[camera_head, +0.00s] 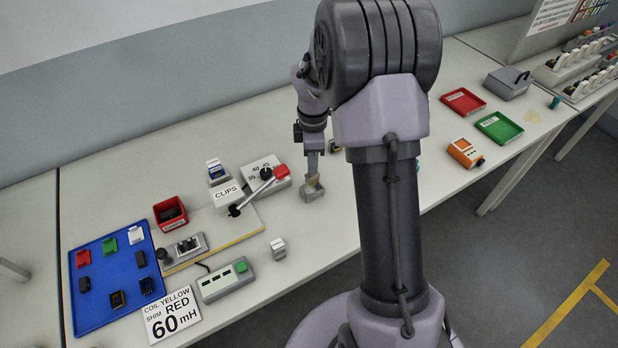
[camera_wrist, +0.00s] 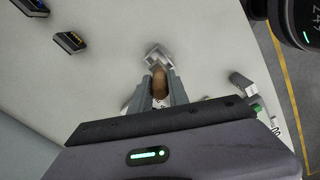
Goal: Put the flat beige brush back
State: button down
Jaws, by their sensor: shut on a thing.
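My gripper (camera_head: 313,176) points down at the middle of the table, left of my column. It is shut on a small tan-brown piece, which I take to be the flat beige brush (camera_head: 314,183). In the wrist view the piece shows as a rounded brown shape (camera_wrist: 160,82) between the fingers. A small grey block (camera_head: 312,195) is right below it, and it also shows in the wrist view (camera_wrist: 155,55). I cannot tell whether the brush touches the block or stands in it. The brush's lower end is hidden.
To the left are a lever fixture with a red knob (camera_head: 281,171), a small grey-white block (camera_head: 278,247), a button box (camera_head: 226,280), a red bin (camera_head: 170,213) and a blue tray (camera_head: 107,311). Red (camera_head: 463,101) and green (camera_head: 499,127) trays lie right of my column. The table around the gripper is mostly clear.

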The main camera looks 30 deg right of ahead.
notch_tip(320, 180, down, 6)
jog(key=shift+r+b, duration=0.25)
jog(key=shift+b, duration=0.45)
jog(key=shift+f, duration=0.2)
jog(key=c, duration=1.3)
grip_release()
jog(key=shift+w, duration=0.1)
jog(key=shift+o, duration=0.2)
jog(key=shift+r, duration=0.1)
